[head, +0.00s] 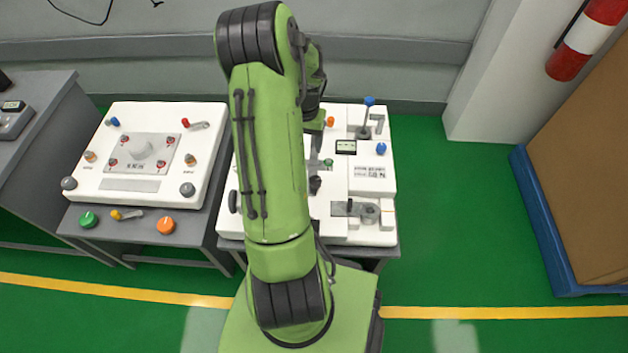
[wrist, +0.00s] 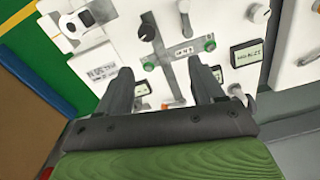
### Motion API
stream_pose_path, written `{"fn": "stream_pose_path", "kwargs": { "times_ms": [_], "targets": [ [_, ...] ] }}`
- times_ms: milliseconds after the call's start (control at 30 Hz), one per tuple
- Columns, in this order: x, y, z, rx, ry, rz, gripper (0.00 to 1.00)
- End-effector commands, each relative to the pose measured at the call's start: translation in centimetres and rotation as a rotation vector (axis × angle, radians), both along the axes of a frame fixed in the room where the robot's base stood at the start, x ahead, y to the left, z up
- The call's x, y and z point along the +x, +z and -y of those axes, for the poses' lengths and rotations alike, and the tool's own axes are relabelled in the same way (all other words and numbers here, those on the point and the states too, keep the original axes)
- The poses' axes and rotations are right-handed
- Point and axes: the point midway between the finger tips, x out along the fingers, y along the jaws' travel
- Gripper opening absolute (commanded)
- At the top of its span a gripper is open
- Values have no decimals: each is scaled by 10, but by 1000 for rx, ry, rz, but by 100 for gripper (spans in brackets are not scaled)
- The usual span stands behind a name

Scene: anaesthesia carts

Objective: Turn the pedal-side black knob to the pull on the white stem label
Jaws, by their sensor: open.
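A black knob with a pointed handle (wrist: 146,32) shows on the white panel in the wrist view, and in the head view (head: 315,185) just right of my arm. It is the black knob nearer the grey metal pedal-like fitting (head: 369,213). A small white label (wrist: 184,51) with dark marks lies near it on the panel; its text is too small to read. My gripper (wrist: 160,66) is open over the panel, its fingers apart and nothing between them. The knob lies beyond the fingertips, not touched. In the head view my arm hides much of the panel.
Green knobs (wrist: 209,45), a display (wrist: 247,54) and a blue-topped lever (head: 369,101) crowd the panel. Another dark knob (head: 233,201) is at its left edge. A second white panel (head: 115,185) stands left.

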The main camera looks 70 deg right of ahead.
Motion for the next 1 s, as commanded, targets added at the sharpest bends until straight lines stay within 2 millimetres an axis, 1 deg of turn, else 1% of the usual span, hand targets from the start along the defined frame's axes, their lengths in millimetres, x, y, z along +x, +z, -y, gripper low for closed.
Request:
{"fn": "stream_pose_path", "kwargs": {
  "times_ms": [33,100,133,267,600,700,833,900,1000],
  "targets": [
    [-16,-16,5,13,-39,-12,67],
    [-26,-25,9,20,-66,-19,67],
    [-28,-28,10,21,-70,-20,67],
    [-28,-45,9,24,-70,-21,67],
    [-27,-132,8,25,-68,-21,67],
    [-27,-154,8,23,-68,-21,67],
    [-27,-175,8,22,-67,-21,67],
    [-27,-180,8,22,-67,-20,67],
    [-27,-182,8,20,-67,-19,67]
  ]
}}
